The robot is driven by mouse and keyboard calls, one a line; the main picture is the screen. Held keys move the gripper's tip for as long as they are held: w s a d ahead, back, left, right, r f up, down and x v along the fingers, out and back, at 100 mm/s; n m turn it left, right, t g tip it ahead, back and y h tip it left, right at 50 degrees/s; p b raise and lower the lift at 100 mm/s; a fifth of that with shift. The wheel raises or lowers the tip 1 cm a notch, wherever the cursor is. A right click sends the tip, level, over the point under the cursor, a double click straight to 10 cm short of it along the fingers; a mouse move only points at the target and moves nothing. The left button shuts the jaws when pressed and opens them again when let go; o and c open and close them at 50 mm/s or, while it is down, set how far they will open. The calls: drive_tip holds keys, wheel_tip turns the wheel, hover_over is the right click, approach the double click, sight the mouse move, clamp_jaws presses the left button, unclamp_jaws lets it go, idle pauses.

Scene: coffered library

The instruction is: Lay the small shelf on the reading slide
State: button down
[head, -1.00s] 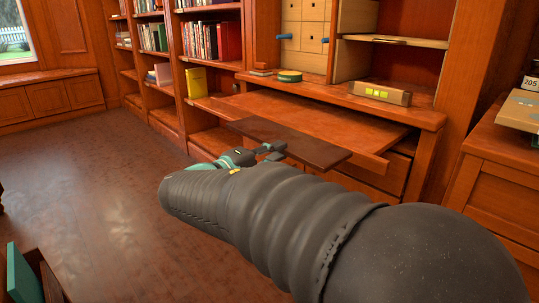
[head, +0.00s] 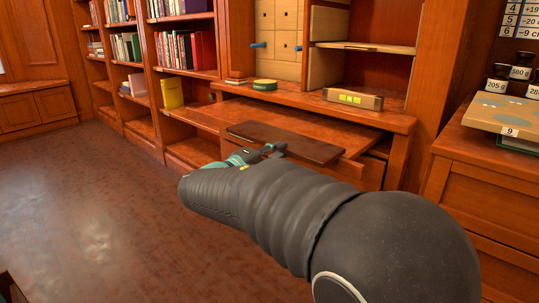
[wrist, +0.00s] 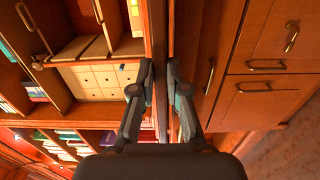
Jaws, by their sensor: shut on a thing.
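The small shelf is a dark brown flat board (head: 300,146). My gripper (head: 268,151) is shut on its near edge, towards the left, in the head view. The reading slide (head: 213,116) is an orange-brown wooden panel pulled out beneath the desk top. The board looks about level over the slide's front part; I cannot tell whether it touches. In the wrist view my gripper's fingers (wrist: 160,92) close from both sides on the thin board (wrist: 162,110), seen edge-on. My arm hides part of the slide's front edge.
On the desk top above the slide are a green round tin (head: 265,85) and a wooden bar with yellow-green windows (head: 352,98). A drawer cabinet with a box (head: 507,113) and dark weights stands at right. Bookshelves (head: 188,45) stand at left. Open floor lies in front.

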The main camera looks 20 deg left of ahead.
sight(292, 142)
drive_tip(key=shift+x, duration=2.85)
drive_tip(key=shift+f, duration=0.1)
drive_tip(key=shift+f, duration=0.5)
drive_tip(key=shift+c, duration=0.6)
unclamp_jaws()
drive_tip(key=shift+f, duration=0.1)
drive_tip(key=v, duration=1.1)
drive_tip(key=shift+s, duration=0.1)
drive_tip(key=v, duration=1.2)
drive_tip(key=shift+r, duration=0.2)
